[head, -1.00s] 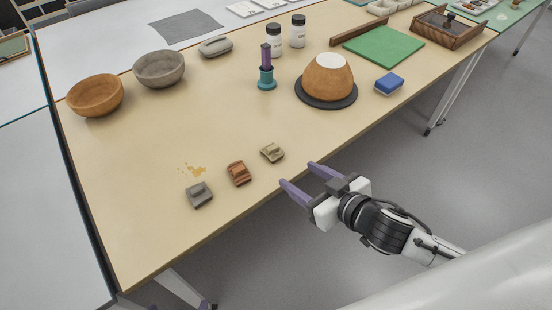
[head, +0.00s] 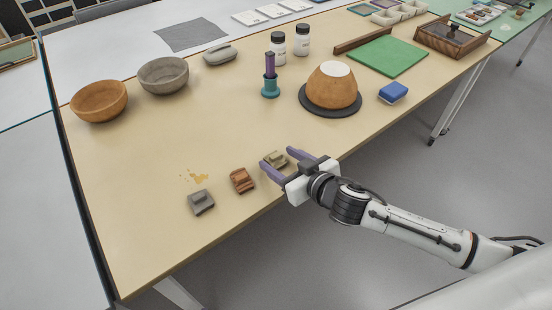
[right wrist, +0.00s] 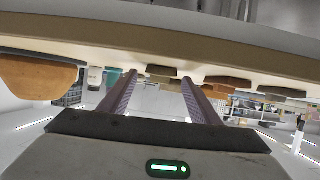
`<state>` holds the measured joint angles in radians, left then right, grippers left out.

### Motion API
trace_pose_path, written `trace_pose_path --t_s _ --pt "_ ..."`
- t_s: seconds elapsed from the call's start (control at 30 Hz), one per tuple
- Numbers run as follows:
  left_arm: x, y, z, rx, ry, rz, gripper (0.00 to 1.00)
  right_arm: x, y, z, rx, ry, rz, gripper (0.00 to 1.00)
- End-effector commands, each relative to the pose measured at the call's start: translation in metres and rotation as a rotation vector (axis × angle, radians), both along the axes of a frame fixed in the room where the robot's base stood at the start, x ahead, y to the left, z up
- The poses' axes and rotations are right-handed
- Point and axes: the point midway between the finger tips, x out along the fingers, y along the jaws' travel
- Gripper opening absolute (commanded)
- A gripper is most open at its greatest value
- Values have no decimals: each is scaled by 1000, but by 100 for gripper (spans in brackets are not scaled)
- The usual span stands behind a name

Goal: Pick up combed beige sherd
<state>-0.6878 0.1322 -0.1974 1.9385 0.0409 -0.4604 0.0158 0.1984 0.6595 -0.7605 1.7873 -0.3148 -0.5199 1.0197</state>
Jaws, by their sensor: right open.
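The combed beige sherd (head: 277,160) lies on the table near its front edge, the rightmost of three sherds in a row. My right gripper (head: 278,158) is open, with its purple fingers one on each side of this sherd in the head view. In the right wrist view, which looks upside down, the sherd (right wrist: 161,70) shows between the fingertips (right wrist: 160,77). I cannot tell whether a finger touches it. My left gripper is in neither view.
A reddish-brown sherd (head: 242,180) lies close left of the gripper, with a grey sherd (head: 201,202) beyond it. An orange bowl-shaped vessel (head: 331,88) stands upside down on a dark disc farther back.

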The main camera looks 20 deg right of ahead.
Motion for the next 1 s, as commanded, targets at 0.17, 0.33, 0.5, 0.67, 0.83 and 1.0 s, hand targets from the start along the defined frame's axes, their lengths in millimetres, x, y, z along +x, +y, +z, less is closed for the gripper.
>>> trace_pose_path --t_s 0.17,0.33,0.5,0.67,0.83,1.0 --pt "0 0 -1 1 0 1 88 5 2 -3 -1 0 1 57" --pt "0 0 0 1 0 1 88 5 2 -2 0 0 1 50" --pt "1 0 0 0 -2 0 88 5 2 -3 0 1 1 21" --pt "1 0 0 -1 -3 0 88 5 2 -2 0 0 1 13" --pt "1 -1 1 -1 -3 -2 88 5 2 1 1 -1 1 13" --pt "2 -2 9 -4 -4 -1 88 6 2 26 3 -4 1 13"
